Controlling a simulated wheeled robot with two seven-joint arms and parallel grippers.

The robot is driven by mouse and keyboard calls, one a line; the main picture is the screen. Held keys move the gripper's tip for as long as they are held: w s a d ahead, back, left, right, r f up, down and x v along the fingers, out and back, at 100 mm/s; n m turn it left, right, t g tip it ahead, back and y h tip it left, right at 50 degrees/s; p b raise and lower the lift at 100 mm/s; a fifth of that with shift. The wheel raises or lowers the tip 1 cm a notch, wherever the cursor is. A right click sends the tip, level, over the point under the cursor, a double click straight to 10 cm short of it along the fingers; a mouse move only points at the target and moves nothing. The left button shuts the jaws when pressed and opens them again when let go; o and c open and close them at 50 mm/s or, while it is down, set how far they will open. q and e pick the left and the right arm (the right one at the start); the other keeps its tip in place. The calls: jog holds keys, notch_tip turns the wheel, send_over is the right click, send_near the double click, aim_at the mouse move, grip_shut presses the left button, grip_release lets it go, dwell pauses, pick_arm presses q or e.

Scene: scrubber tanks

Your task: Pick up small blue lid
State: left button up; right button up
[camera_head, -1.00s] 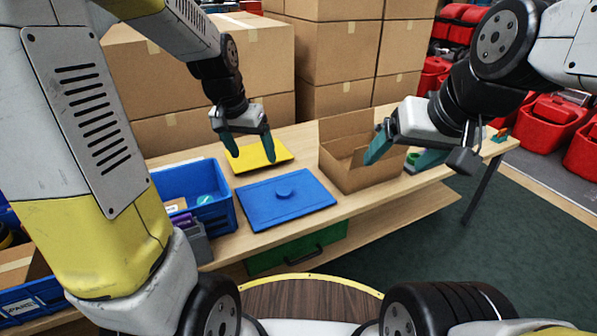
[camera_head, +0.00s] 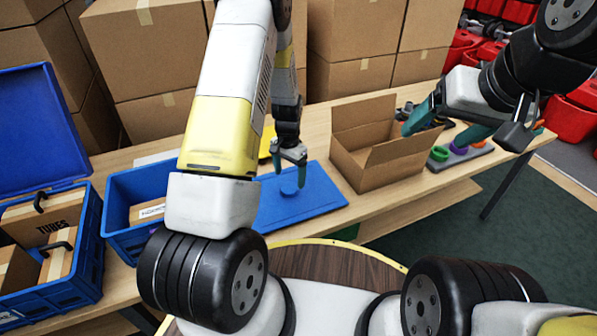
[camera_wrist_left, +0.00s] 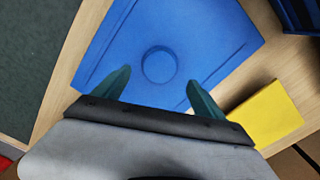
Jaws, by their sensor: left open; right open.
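The small blue lid (camera_head: 289,188) is a round blue disc on the flat blue board (camera_head: 325,192) on the table. In the left wrist view the round lid (camera_wrist_left: 159,65) lies in the middle of the board (camera_wrist_left: 215,30), just ahead of the fingertips. My left gripper (camera_head: 289,176) is open and empty, pointing down above the lid, with its fingers apart on either side in the wrist view (camera_wrist_left: 158,82).
An open cardboard box (camera_head: 372,172) stands right of the board. A grey tray with coloured rings (camera_head: 462,153) is at the far right.

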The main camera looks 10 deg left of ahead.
aim_at(290, 187)
pick_arm(q)
notch_tip(290, 187, down, 5)
jog(key=shift+s+r, duration=0.1)
jog(key=shift+s, duration=0.05)
jog(key=c, duration=1.6)
